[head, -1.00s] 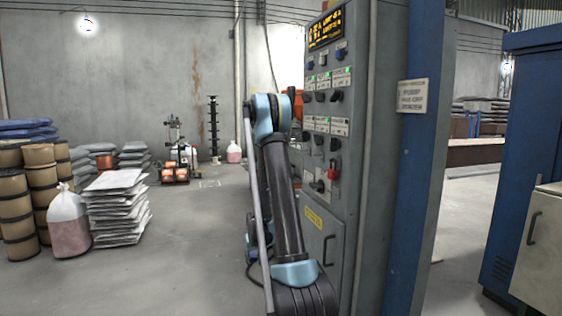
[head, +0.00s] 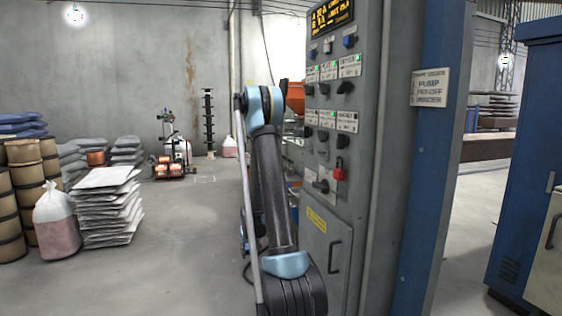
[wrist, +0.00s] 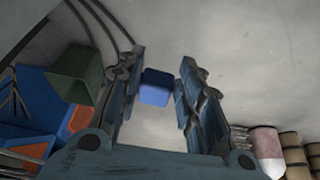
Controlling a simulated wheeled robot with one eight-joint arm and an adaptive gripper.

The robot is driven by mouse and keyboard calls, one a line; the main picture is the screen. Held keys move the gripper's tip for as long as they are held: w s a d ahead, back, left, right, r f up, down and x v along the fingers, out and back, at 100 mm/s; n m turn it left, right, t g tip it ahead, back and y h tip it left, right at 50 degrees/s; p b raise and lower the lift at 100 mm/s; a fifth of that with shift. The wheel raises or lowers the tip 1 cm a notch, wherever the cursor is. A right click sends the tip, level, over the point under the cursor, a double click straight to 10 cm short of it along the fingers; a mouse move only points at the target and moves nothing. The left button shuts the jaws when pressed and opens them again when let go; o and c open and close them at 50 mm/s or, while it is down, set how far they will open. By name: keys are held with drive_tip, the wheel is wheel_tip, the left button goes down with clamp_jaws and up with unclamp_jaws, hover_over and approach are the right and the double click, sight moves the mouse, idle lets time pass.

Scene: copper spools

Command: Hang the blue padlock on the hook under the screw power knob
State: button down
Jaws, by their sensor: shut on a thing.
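The blue padlock (wrist: 156,87) shows in the wrist view as a small blue block between the two fingers of my gripper (wrist: 160,82). My gripper is shut on it. Its shackle cannot be made out. In the head view my arm hides my gripper and the blue padlock. The control panel (head: 330,215) stands just right of my arm, with rows of dark knobs and labels too small to read. A red padlock (head: 339,173) hangs on its lower part, beside a lower knob (head: 321,186). I cannot tell which knob is screw power, and its hook is not clear.
A blue post with a sign (head: 430,87) adjoins the panel's right side. A blue cabinet (head: 525,150) stands at far right.

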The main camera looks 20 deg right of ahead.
drive_tip(key=d+r+n+h, duration=0.1)
drive_tip(key=d+r+h, duration=0.9)
drive_tip(key=d+r, duration=0.5)
wheel_tip(320, 180, up, 28)
drive_tip(key=g+h, duration=0.2)
drive_tip(key=h, duration=0.8)
drive_tip(key=shift+n, duration=0.4)
drive_tip(key=shift+w+d+f, duration=0.1)
drive_tip(key=shift+d+f, duration=0.3)
drive_tip(key=shift+d, duration=1.25)
drive_tip(key=shift+d+f, duration=0.35)
drive_tip(key=shift+d, duration=1.3)
drive_tip(key=shift+w+d+f, duration=0.1)
drive_tip(key=shift+d+f, duration=0.3)
drive_tip(key=shift+d, duration=1.25)
drive_tip(key=c, duration=1.1)
unclamp_jaws()
drive_tip(key=shift+o, duration=0.2)
